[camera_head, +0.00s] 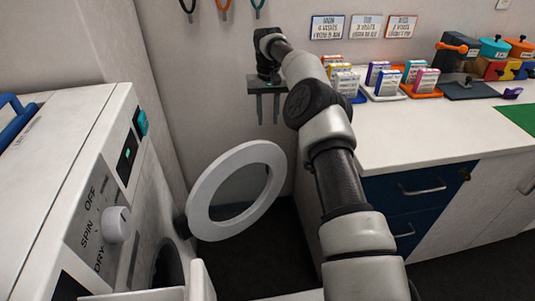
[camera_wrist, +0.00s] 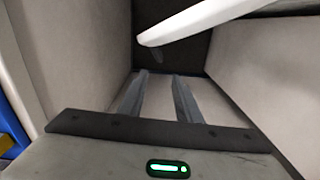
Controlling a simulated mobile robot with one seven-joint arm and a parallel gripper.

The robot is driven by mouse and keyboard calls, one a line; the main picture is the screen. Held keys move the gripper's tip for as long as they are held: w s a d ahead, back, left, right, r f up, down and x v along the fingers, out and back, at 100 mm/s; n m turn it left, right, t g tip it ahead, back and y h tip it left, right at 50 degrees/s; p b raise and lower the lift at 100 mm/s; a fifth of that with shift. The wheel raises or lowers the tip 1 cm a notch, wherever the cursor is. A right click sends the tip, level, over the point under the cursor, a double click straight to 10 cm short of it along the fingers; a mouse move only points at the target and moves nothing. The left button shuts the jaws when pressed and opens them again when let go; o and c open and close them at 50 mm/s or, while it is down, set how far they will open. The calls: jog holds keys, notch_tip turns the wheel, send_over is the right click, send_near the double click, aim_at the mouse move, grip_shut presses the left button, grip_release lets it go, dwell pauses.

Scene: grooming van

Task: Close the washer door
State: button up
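The washer (camera_head: 75,190) stands at the left, with a knob and a label reading OFF, SPIN, DRY. Its round door, a white ring (camera_head: 203,207), stands swung open, well out from the washer's front. The dark drum opening (camera_head: 168,265) shows at the lower left. My gripper (camera_head: 268,122) is beyond and above the door, pointing down, its fingers apart and empty. In the wrist view its two fingers (camera_wrist: 160,90) show a gap between them, and the white door rim (camera_wrist: 205,18) crosses the top, apart from the fingers.
A white counter (camera_head: 440,130) with blue drawers (camera_head: 395,200) stands at the right, close to my arm. Several coloured boxes (camera_head: 385,80) stand on it. A wall is behind my gripper. Dark floor (camera_head: 260,255) shows below the door.

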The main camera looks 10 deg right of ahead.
notch_tip(320, 180, down, 18)
jog(key=b, duration=0.4)
jog(key=shift+r+b, duration=0.2)
jog(key=shift+b, duration=0.2)
grip_shut()
